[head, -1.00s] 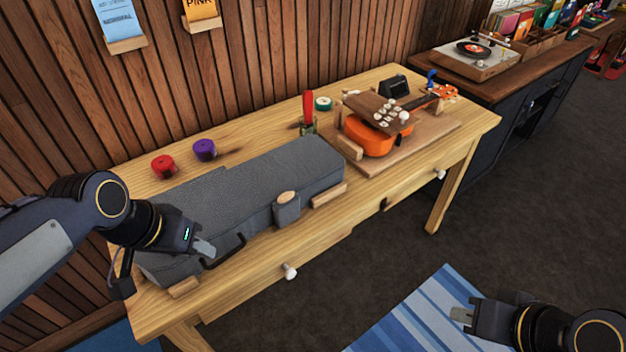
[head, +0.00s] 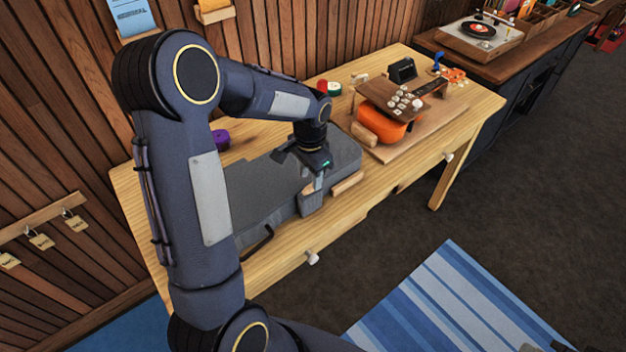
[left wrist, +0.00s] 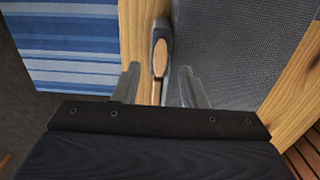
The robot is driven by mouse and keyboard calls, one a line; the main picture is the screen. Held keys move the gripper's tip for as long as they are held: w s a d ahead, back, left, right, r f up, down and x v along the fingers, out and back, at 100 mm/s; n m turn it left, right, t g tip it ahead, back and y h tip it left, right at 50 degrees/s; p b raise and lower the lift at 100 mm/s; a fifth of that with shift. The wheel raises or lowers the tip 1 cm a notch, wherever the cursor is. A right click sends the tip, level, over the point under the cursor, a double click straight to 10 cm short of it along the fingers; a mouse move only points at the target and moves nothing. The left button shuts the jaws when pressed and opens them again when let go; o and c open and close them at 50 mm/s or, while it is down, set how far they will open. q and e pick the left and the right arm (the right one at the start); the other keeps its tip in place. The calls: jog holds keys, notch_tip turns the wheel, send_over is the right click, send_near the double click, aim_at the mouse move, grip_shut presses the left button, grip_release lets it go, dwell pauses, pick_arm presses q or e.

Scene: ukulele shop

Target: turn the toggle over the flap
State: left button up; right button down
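The long grey case (head: 255,190) lies on the wooden bench. A grey flap (head: 311,204) hangs over its front side. The toggle is an oval wooden piece; it shows clearly in the left wrist view (left wrist: 160,58) on the flap (left wrist: 161,32), with its long side along the case's front edge. In the head view my gripper partly covers the toggle. My left gripper (head: 319,180) points down above the flap. Its fingers (left wrist: 162,88) are apart, with the toggle just beyond and between the tips, not clasped. Only a sliver of my right arm shows at the bottom right.
An orange ukulele (head: 382,124) rests on a board to the right of the case. A purple roll (head: 221,139) and a green-and-white roll (head: 334,88) stand behind. A wooden block (head: 347,183) sits at the case's front right. White knobs (head: 312,257) stick out from the bench front.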

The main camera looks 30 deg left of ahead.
aim_at(310, 186)
pick_arm(q)
jog(key=shift+f, duration=1.6)
jog(key=shift+c, duration=0.5)
grip_shut()
